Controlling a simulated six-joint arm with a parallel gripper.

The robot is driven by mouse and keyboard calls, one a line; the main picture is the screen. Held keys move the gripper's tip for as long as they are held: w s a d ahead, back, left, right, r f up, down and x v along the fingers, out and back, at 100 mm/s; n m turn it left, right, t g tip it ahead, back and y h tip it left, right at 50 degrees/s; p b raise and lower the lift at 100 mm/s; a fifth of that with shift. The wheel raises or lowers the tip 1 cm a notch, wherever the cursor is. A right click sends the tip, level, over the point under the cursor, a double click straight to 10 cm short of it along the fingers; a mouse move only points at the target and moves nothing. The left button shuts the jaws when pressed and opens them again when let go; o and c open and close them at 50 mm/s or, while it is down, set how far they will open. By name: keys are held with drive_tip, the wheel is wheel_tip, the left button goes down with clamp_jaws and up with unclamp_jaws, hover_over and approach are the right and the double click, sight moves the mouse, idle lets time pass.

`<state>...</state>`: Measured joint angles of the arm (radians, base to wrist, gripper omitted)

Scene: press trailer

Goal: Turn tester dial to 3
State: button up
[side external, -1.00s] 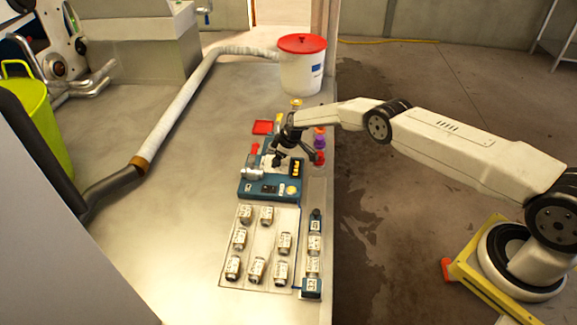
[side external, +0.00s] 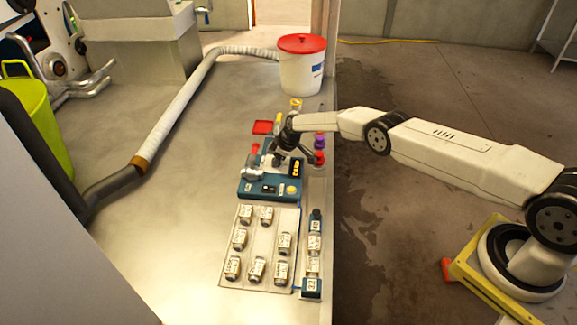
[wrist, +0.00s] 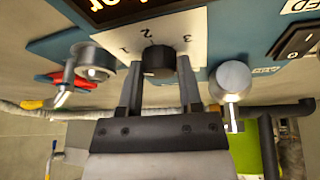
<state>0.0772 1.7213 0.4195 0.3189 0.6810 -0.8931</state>
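The tester dial (wrist: 158,62) is a black round knob on a white plate (wrist: 108,40) printed with 1, 2 and 3. A small light mark on the knob's rim appears near the 2, but its exact setting is hard to read. My gripper (wrist: 160,75) has one finger on each side of the knob, and the fingers look closed against it. In the side view my gripper (side external: 277,158) reaches down onto the blue tester (side external: 257,187) on the bench; the dial is hidden there by the gripper.
A metal knob (wrist: 230,80) stands close right of my fingers, and a black rocker switch (wrist: 297,42) is beyond it. A metal cylinder with a red part (wrist: 85,62) is at left. Several small labelled jars (side external: 257,268) stand before the tester.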

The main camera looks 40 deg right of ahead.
clamp_jaws()
drive_tip(key=shift+m, duration=0.6)
drive_tip(key=shift+a+m+h, duration=0.2)
drive_tip(key=shift+m+h, duration=0.9)
drive_tip(key=shift+m, duration=1.1)
drive_tip(key=shift+a+m+h, duration=0.1)
drive_tip(key=shift+m+h, duration=0.4)
drive_tip(key=shift+m, duration=0.9)
drive_tip(key=shift+m+h, duration=0.5)
drive_tip(key=shift+m, duration=1.3)
drive_tip(key=o, duration=1)
unclamp_jaws()
drive_tip(key=shift+o, duration=0.2)
drive_tip(key=shift+a+r, duration=0.1)
drive_tip(key=shift+r, duration=0.25)
